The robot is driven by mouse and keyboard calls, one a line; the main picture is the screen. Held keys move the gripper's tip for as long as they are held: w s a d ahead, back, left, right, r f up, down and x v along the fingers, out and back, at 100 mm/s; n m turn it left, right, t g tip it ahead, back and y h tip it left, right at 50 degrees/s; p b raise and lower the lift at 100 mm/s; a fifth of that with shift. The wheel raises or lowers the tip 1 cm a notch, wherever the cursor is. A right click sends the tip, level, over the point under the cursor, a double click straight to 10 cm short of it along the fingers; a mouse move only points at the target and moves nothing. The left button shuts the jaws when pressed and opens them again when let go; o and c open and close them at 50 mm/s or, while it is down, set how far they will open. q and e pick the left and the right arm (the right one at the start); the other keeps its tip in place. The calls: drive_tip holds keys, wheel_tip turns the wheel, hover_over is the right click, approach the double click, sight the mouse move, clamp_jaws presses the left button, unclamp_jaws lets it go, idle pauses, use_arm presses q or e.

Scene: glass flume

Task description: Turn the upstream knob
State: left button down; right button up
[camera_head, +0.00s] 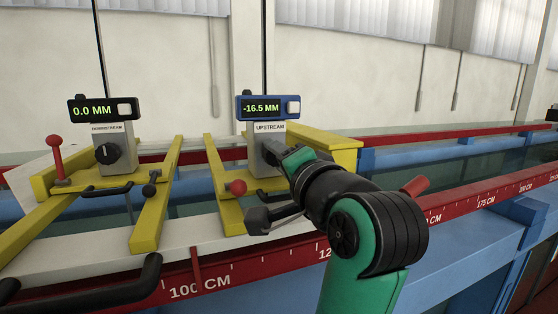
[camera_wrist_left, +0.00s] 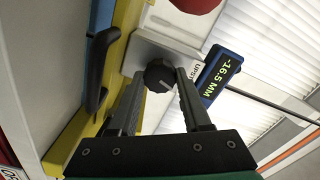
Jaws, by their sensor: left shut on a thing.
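The upstream knob (camera_wrist_left: 160,77) is a black round knob on the grey block labelled UPSTREAM (camera_head: 268,140). My left gripper (camera_head: 276,153) reaches that block from the right and front, and its jaws hide the knob in the head view. In the left wrist view the two fingers (camera_wrist_left: 160,85) are shut on the knob, one on each side. The upstream display (camera_head: 264,107) has a blue case and reads -16.5 MM; it also shows in the left wrist view (camera_wrist_left: 220,78). My right gripper is not in view.
The downstream knob (camera_head: 108,153) sits on a similar block at left, under a black display (camera_head: 103,109) reading 0.0 MM. Yellow carriage frames, a red-ball lever (camera_head: 55,145), another red ball (camera_head: 237,187) and black handles (camera_head: 110,291) stand close by. A red scaled rail (camera_head: 240,277) runs along the front.

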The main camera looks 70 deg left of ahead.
use_arm(q)
drive_tip(key=shift+n, duration=1)
drive_tip(key=shift+c, duration=1.8)
unclamp_jaws()
drive_tip(key=d, duration=1.1)
drive_tip(key=shift+s+d, duration=0.2)
drive_tip(key=shift+d, duration=0.15)
